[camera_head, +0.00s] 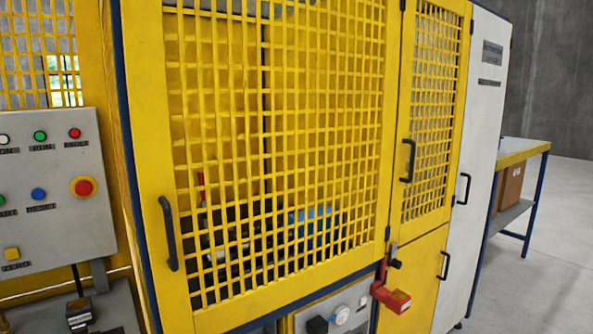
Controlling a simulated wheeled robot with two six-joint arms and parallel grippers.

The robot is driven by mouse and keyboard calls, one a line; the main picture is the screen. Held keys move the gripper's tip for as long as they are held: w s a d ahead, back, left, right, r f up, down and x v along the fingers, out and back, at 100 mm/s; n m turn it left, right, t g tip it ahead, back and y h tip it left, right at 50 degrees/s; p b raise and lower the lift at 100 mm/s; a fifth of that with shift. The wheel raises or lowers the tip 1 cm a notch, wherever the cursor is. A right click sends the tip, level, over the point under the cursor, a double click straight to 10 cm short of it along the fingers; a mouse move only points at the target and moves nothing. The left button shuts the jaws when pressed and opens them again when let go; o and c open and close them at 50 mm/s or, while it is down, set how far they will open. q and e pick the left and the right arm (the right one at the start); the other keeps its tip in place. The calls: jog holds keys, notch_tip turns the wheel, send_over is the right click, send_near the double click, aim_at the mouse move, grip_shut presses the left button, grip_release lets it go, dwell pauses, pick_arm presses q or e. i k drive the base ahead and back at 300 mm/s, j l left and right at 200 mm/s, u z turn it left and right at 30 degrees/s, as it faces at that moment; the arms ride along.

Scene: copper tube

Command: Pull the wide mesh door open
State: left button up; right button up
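The wide yellow mesh door (392,110) fills the middle of the head view. It looks shut in its yellow and dark blue frame. Its black vertical handle (168,234) is on the left edge, low down. Through the mesh, dark machinery and a blue part show, partly hidden by the bars. Neither of my grippers is in the head view, and nothing touches the handle.
A grey control panel (90,215) with coloured buttons stands left of the door. A narrower mesh door (410,205) and a white cabinet (478,150) are to the right. A red part (393,298) sticks out below the wide door. A table (524,152) stands far right beside open floor.

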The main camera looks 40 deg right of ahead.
aim_at(143, 37)
jog(key=z, duration=0.85)
jog(key=i+z, duration=0.2)
jog(key=z, duration=0.5)
jog(key=i+j, duration=0.35)
jog(key=i, duration=0.1)
